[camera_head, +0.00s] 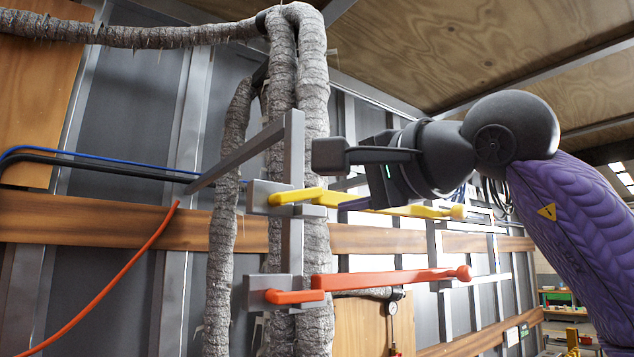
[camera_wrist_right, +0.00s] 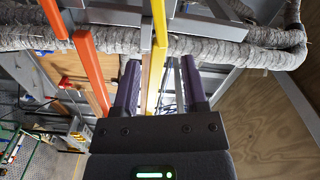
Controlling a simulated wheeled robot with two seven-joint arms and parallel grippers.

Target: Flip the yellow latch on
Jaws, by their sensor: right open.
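The yellow latch (camera_head: 415,210) is a long lever. It extends to the right, roughly level, from a grey bracket on an upright metal post, and ends in a knob. My right gripper (camera_head: 341,180) is open at the lever, with one finger above it and the other overlapping its middle in the head view. In the right wrist view the yellow latch (camera_wrist_right: 155,65) runs between the two spread fingers of my right gripper (camera_wrist_right: 160,85). I cannot tell whether either finger touches it. The gripper hides part of the lever. My left gripper is not in view.
A red-orange latch (camera_head: 390,278) extends level below the yellow one; it also shows in the right wrist view (camera_wrist_right: 90,70). Grey wrapped pipes (camera_head: 315,110) stand behind the post (camera_head: 293,160). A grey bar (camera_head: 240,155) juts leftward from the post. A red hose (camera_head: 120,275) hangs at left.

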